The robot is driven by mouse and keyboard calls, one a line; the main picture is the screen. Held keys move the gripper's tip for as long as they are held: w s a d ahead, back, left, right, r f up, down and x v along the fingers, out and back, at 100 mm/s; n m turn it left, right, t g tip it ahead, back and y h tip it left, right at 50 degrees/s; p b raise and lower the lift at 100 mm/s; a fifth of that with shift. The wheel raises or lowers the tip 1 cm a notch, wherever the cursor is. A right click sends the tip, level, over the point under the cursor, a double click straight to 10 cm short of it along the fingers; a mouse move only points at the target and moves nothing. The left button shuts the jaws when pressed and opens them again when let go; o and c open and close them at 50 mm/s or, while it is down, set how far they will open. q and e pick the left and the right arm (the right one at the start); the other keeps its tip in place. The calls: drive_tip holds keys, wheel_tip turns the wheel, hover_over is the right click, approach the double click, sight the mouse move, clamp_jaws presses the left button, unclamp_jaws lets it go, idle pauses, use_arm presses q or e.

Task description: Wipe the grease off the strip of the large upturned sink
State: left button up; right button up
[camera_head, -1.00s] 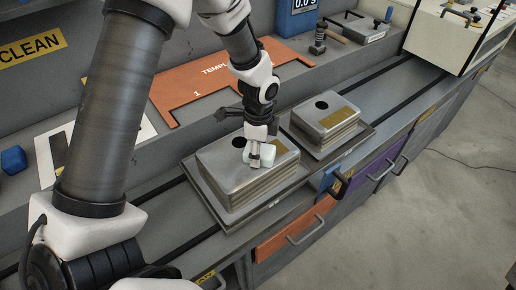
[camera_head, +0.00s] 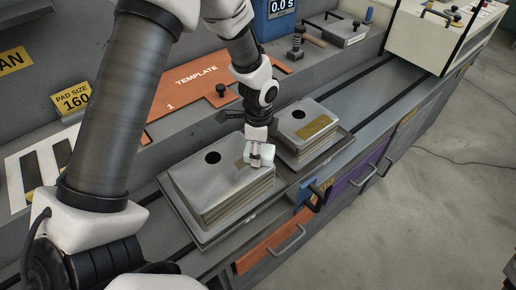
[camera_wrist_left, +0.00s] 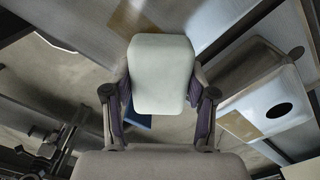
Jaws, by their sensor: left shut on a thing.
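The large upturned sink (camera_head: 205,183) is a stacked grey metal block with a round black hole in its top. A dull brownish patch (camera_head: 239,163) shows on its top between the hole and my gripper; my gripper partly covers this area. My left gripper (camera_head: 257,151) is shut on a pale rounded pad (camera_head: 263,155) at the right end of the large sink's top. I cannot tell whether the pad touches the metal. The pad (camera_wrist_left: 163,72) fills the middle of the left wrist view, between the fingers. My right gripper is not in view.
The small upturned sink (camera_head: 302,120), with a brown strip (camera_head: 314,126), stands close to the right. An orange template (camera_head: 200,82) lies behind. A blue clamp (camera_head: 307,193) and an orange drawer (camera_head: 275,247) are at the front edge. Floor is open at right.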

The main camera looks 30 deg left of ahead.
use_arm(q)
drive_tip(key=r+p, duration=0.2)
drive_tip(key=r, duration=0.1)
drive_tip(key=r+p, duration=0.1)
drive_tip(key=r, duration=0.1)
drive_tip(key=shift+s+r+p, duration=0.15)
drive_tip(key=shift+s+p, duration=0.1)
drive_tip(key=shift+p, duration=0.15)
drive_tip(key=shift+w+r+p, duration=0.3)
drive_tip(key=shift+r+p, duration=0.65)
drive_tip(key=shift+p, duration=0.1)
drive_tip(key=shift+r, duration=0.3)
drive_tip(key=shift+s+r+p, duration=0.2)
drive_tip(key=shift+p, duration=0.15)
drive_tip(key=shift+w+f, duration=0.1)
drive_tip(key=shift+w, duration=0.05)
